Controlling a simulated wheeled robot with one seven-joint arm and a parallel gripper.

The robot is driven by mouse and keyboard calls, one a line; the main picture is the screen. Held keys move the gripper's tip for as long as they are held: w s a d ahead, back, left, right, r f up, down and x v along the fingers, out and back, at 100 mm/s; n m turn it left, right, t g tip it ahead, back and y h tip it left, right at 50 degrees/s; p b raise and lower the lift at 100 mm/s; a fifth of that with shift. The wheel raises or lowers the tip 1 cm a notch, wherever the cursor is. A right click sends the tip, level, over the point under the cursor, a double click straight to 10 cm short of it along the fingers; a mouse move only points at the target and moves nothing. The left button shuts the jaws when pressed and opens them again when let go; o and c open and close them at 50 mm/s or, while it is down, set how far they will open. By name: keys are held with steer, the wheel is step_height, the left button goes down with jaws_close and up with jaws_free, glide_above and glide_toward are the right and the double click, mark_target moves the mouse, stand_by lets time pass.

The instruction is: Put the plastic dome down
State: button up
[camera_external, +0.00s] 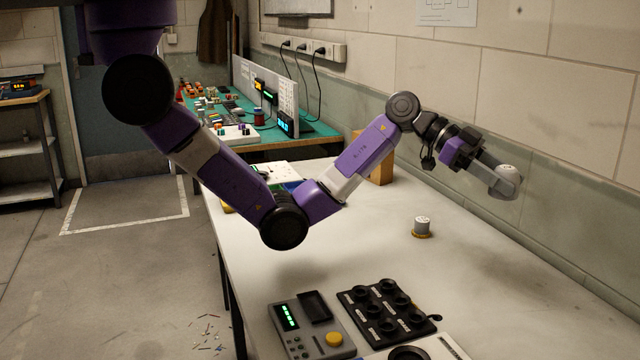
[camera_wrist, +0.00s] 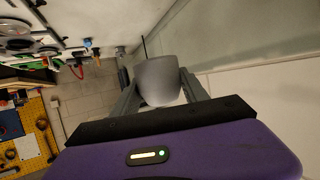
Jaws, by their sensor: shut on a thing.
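The plastic dome (camera_external: 508,172) is a pale grey-white rounded piece at the end of my arm, at the right of the external view. My gripper (camera_external: 502,184) is shut on it and holds it in the air above the far right part of the bench, near the wall. In the wrist view the dome (camera_wrist: 158,78) shows as a smooth grey cup shape between the two fingers of my gripper (camera_wrist: 158,92). The fingers touch it on both sides. Its far side is hidden.
A white-and-gold cylinder (camera_external: 422,226) stands alone mid-bench. A black tray of round cups (camera_external: 388,312), a grey device with a yellow button (camera_external: 312,332) and a white panel (camera_external: 440,348) are at the front. A brown box (camera_external: 382,170) stands behind. The right bench (camera_external: 500,290) is clear.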

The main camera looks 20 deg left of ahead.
steer(key=s+d+m+g+b, duration=0.2)
steer(key=s+d+g+b, duration=0.1)
steer(key=s+d+b, duration=0.3)
steer(key=m+g+y+b, duration=0.3)
steer(key=m+y+b, duration=0.1)
glide_above(534, 328)
step_height(534, 328, down, 14)
steer(key=shift+g, duration=0.3)
steer(key=shift+f+b, duration=0.35)
steer(key=shift+f, duration=2.95)
steer(key=shift+f, duration=0.25)
steer(key=o, duration=1.4)
steer(key=shift+r, duration=0.1)
steer(key=shift+c, duration=0.2)
steer(key=shift+r, duration=0.15)
steer(key=v, duration=1.2)
steer(key=shift+a, duration=0.15)
